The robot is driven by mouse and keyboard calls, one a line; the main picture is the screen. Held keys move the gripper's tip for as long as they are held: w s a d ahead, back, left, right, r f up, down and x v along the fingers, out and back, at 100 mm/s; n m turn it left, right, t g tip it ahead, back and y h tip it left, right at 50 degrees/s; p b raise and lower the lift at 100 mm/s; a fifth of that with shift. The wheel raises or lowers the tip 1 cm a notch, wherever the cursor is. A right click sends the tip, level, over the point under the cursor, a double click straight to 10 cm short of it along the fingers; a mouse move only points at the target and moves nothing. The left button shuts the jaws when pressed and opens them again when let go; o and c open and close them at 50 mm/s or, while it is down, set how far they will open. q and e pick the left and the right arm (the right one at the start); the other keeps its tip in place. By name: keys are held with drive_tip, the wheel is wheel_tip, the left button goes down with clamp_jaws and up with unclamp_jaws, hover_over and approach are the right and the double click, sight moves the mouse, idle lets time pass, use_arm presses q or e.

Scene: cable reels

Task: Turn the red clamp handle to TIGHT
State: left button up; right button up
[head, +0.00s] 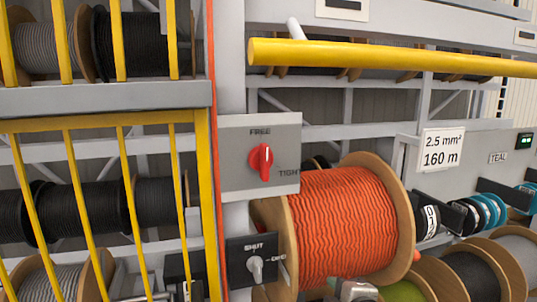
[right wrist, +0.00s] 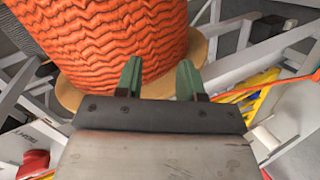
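The red clamp handle (head: 262,162) sits on a grey panel (head: 225,175) left of the orange cable reel in the head view. It stands close to upright, its long axis toward the FREE label above; the TIGHT label is at its lower right. My right gripper (right wrist: 160,82) is open and empty in the right wrist view, its green fingertips apart in front of the orange reel (right wrist: 115,35). My left gripper does not show.
A black SHUT switch (head: 255,268) lies below the panel. The orange reel (head: 345,225) stands close to its right. A yellow bar (head: 390,57) crosses above, and a yellow barred guard (head: 125,180) stands at left. Space directly before the handle looks clear.

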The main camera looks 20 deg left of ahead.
drive_tip(key=s+a+r+n+t+y+p, duration=0.1)
drive_tip(key=s+a+r+n, duration=0.2)
drive_tip(key=r+n, duration=0.35)
drive_tip(key=s+a+r+n+y, duration=0.1)
drive_tip(key=s+a+r+n, duration=0.15)
drive_tip(key=r, duration=0.75)
drive_tip(key=n+t+y+p, duration=0.1)
drive_tip(key=n+t+p, duration=0.1)
drive_tip(key=n, duration=1.1)
approach(267, 161)
drive_tip(key=p+x, duration=0.3)
drive_tip(key=x, duration=0.5)
drive_tip(key=shift+w+a+r+p, duration=0.1)
drive_tip(key=shift+p, duration=0.25)
drive_tip(key=shift+w+a, duration=0.3)
drive_tip(key=shift+w, duration=0.25)
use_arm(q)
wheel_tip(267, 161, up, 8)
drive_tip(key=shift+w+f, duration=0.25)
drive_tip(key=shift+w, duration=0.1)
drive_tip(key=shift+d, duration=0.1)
use_arm(e)
drive_tip(key=shift+m, duration=0.3)
clamp_jaws()
